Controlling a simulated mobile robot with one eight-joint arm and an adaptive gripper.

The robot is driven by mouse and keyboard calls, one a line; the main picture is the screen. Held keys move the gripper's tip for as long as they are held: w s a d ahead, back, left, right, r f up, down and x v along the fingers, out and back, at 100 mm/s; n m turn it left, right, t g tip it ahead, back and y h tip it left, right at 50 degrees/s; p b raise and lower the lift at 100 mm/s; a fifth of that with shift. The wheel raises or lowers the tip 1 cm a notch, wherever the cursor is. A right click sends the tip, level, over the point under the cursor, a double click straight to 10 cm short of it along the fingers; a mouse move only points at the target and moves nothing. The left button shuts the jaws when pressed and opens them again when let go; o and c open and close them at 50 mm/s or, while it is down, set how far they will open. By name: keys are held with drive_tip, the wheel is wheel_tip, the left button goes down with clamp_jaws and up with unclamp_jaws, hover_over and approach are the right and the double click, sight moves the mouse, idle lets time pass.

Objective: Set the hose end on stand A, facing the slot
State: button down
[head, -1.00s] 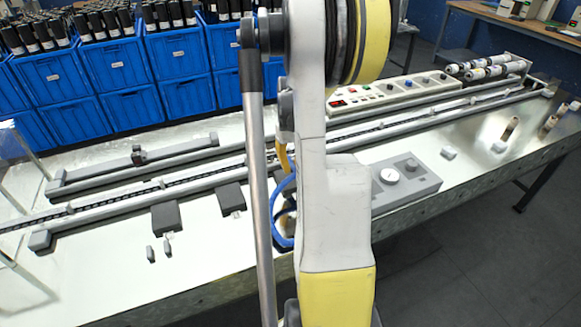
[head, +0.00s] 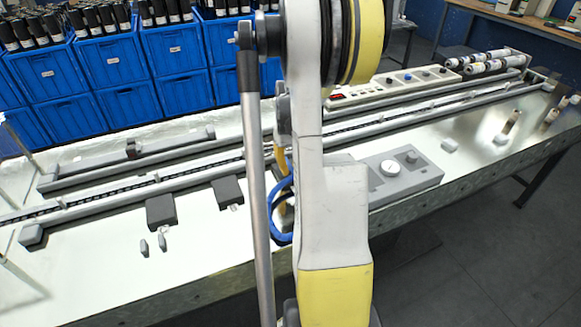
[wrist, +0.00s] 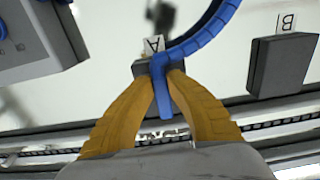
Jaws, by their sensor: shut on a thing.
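My gripper (wrist: 167,80) has its two orange fingers closed on the blue hose end (wrist: 163,100) in the wrist view. The hose (wrist: 205,32) curves up and right from the bend between the fingertips, and its short straight end points down the picture. Stand A (wrist: 141,69), a dark block with a white "A" label, is right behind the hose end and partly hidden by it. I cannot tell whether the two touch, nor make out the slot. In the head view my arm hides the fingertips and stand A; part of the blue hose (head: 279,215) shows.
Stand B (wrist: 283,66) is a dark block to the right in the wrist view. A grey box with a gauge (head: 388,182) lies right of my arm in the head view. The conveyor rail (head: 110,200) runs along the bench. Another dark block (head: 160,213) stands at the left.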

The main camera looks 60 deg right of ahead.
drive_tip(key=shift+f+b, duration=0.3)
drive_tip(key=shift+f, duration=0.1)
idle(0.3)
drive_tip(key=c, duration=1.4)
unclamp_jaws()
wheel_tip(320, 180, up, 12)
drive_tip(key=shift+r, duration=0.1)
